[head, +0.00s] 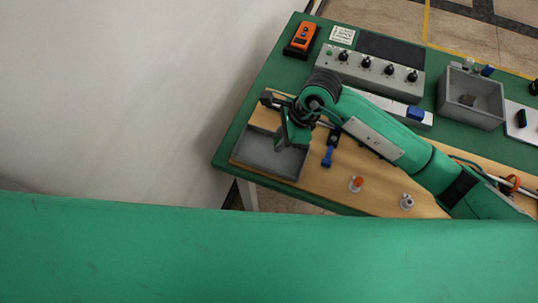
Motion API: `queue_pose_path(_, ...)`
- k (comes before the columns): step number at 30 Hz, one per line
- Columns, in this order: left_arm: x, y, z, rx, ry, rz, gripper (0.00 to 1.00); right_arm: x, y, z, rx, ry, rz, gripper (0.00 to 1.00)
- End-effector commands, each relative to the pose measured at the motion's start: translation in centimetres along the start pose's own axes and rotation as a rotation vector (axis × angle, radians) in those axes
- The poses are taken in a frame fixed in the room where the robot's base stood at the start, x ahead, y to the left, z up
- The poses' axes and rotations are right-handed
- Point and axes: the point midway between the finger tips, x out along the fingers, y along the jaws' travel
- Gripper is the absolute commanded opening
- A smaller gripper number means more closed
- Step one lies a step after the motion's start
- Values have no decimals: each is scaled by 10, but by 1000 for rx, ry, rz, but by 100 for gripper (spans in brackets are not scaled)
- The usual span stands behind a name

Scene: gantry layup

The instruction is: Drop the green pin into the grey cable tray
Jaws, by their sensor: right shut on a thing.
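My right gripper (291,132) reaches in from the right and points down over the near-left end of the bench. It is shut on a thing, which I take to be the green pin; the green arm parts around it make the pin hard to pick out. Directly under and beside the gripper is a shallow open grey tray (268,158), its floor bare where it shows. The gripper and wrist hide the tray's upper right part. I cannot tell the height of the gripper above the tray. My left gripper is out of view.
A deeper grey bin (470,97) with a small item inside stands at the right. A grey panel with black knobs (368,68) and an orange device (303,37) lie behind. A blue clip (328,156), an orange-topped peg (356,183) and a grey peg (406,202) are near the tray.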

Motion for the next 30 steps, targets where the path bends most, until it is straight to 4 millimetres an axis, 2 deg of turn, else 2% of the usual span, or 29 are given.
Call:
queue_pose_path(3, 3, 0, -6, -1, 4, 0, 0, 10, 0, -4, 1, 0, -1, 0)
queue_pose_path(11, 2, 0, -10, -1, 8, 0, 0, 11, 0, -4, 0, 0, -1, 0)
queue_pose_path(12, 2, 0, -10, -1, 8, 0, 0, 11, 0, -4, 0, 0, -1, 20)
queue_pose_path(15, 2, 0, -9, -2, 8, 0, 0, 11, 0, -4, 0, 0, -1, 40)
queue_pose_path(16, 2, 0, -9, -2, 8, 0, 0, 11, 0, -4, 0, 0, -1, 44)
queue_pose_path(25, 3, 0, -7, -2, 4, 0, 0, 10, 0, -5, 0, 0, -2, 44)
queue_pose_path(30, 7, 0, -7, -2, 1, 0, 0, -7, -1, -5, -2, -1, -5, 44)
